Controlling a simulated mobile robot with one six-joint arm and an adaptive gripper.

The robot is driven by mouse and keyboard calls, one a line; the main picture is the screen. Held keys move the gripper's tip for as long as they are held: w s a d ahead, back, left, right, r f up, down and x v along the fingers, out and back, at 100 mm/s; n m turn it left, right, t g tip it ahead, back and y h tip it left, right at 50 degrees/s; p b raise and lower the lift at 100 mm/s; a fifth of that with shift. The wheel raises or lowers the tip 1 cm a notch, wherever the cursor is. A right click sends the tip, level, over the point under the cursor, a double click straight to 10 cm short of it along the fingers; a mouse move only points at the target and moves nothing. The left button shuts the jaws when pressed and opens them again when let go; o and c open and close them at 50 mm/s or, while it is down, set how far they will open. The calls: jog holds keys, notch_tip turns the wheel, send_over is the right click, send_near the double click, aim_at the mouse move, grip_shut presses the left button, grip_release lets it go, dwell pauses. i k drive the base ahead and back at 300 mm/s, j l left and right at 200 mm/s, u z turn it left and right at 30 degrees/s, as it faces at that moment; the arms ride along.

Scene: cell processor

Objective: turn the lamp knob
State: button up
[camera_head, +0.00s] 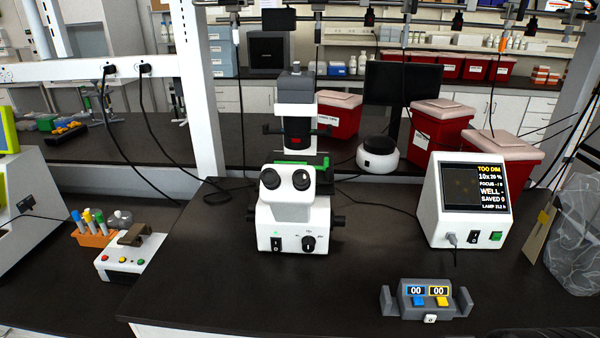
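A white microscope (292,212) stands on the black bench in the middle of the view. A round black knob (308,243), which looks like the lamp knob, is on the front right of its base, with small marks around it too fine to read. A black rocker switch (277,244) is to the left of the knob. A white monitor box (427,208) stands to the right; its screen (476,188) reads "TOO DIM", "10x 20 %", and a lamp line at the bottom. My gripper is not in view, and nothing touches the knob.
A grey counter (427,300) with blue and yellow buttons sits at the front right. A white device with coloured buttons (131,262) and an orange tube rack (95,236) are at the left. Red bins (436,130) stand behind. The bench in front of the microscope is clear.

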aim_at(250, 208)
jog(key=i+j, duration=0.1)
jog(key=j, duration=0.75)
jog(key=i+j, duration=0.15)
jog(key=j, duration=0.3)
jog(key=i+j, duration=0.1)
jog(key=j, duration=0.35)
